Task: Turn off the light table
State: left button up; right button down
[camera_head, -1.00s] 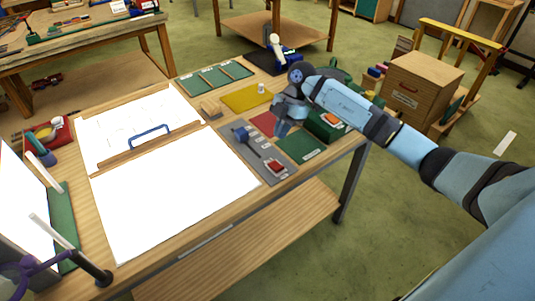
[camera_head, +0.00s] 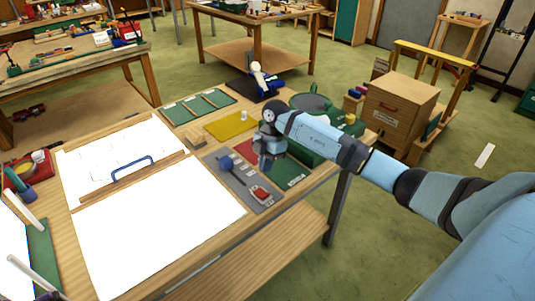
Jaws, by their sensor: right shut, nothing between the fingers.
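The light table (camera_head: 160,225) glows bright white on the wooden workbench. A blue handle (camera_head: 133,168) lies across a wooden bar on its upper part. To its right is a grey control panel (camera_head: 238,186) with a blue knob (camera_head: 226,162) and a red rocker-like switch (camera_head: 260,193). My right gripper (camera_head: 267,165) points down, shut and empty, over the area just beyond the red switch, beside the red and green mats. It looks apart from the switch; its exact height cannot be told. My left gripper is not in view.
A green mat (camera_head: 291,177) lies right of the grey panel. A yellow mat (camera_head: 230,125) and a green tray (camera_head: 198,106) lie behind it. A small figure (camera_head: 257,75) stands at the back. A wooden drawer box (camera_head: 400,110) stands right of the bench.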

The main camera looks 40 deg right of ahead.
aim_at(263, 194)
jog(key=x, duration=0.2)
jog(key=p+x, duration=0.1)
jog(key=x, duration=0.4)
jog(key=shift+s+d+f, duration=0.15)
jog(key=shift+s+d, duration=0.05)
jog(key=shift+d, duration=0.15)
jog(key=shift+s+f, duration=0.1)
jog(key=shift+f, duration=0.4)
